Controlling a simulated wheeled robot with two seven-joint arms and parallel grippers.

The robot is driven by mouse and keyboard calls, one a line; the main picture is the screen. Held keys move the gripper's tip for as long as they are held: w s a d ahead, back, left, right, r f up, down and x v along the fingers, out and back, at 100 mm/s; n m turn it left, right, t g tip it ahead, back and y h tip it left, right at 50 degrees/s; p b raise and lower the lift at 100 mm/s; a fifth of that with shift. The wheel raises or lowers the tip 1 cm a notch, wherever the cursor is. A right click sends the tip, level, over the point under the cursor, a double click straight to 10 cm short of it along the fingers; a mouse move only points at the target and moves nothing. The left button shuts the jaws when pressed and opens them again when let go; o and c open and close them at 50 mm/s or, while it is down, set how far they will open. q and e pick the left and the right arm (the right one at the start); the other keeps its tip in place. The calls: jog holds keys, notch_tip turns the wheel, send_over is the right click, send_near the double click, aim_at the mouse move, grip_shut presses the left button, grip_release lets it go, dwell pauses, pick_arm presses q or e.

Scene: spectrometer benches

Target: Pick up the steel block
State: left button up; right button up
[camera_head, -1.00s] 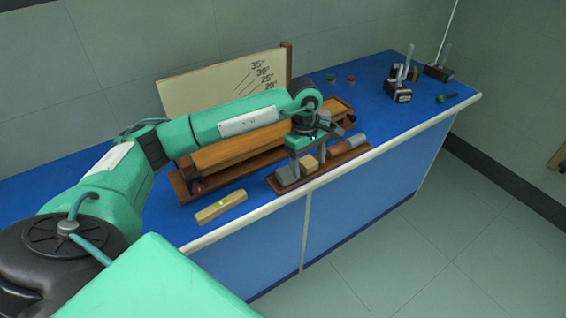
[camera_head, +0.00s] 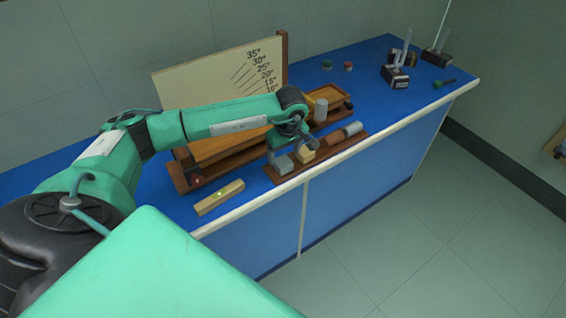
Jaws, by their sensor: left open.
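The steel block (camera_head: 284,165) is a small grey block at the near-left end of a low wooden rack (camera_head: 327,151) close to the bench's front edge. A pale wooden block (camera_head: 306,156) sits to its right, and a grey cylinder (camera_head: 352,128) lies at the rack's far end. My left gripper (camera_head: 292,150) is open, pointing down over the steel and wooden blocks. Its fingers overlap the blocks' tops in the picture, and I cannot tell whether they touch. My right gripper is not in view.
A long wooden ramp (camera_head: 222,147) and an angle-marked board (camera_head: 210,86) stand behind. An upright grey cylinder (camera_head: 320,109) shows beside my wrist. A spirit level (camera_head: 219,197) lies at the front left. Black-based stands (camera_head: 395,77) are at the far right.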

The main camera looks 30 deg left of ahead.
aim_at(283, 161)
pick_arm(q)
jog(key=shift+w+a+f+p, duration=0.15)
jog(key=shift+f+p, duration=0.15)
jog(key=shift+f, duration=0.7)
jog(key=shift+s+a+f+p, duration=0.15)
jog(key=shift+f+p, duration=0.15)
jog(key=shift+f, duration=0.65)
jog(key=shift+w, duration=0.1)
jog(key=c, duration=1.1)
jog(key=shift+r, duration=0.1)
jog(key=shift+c, duration=0.2)
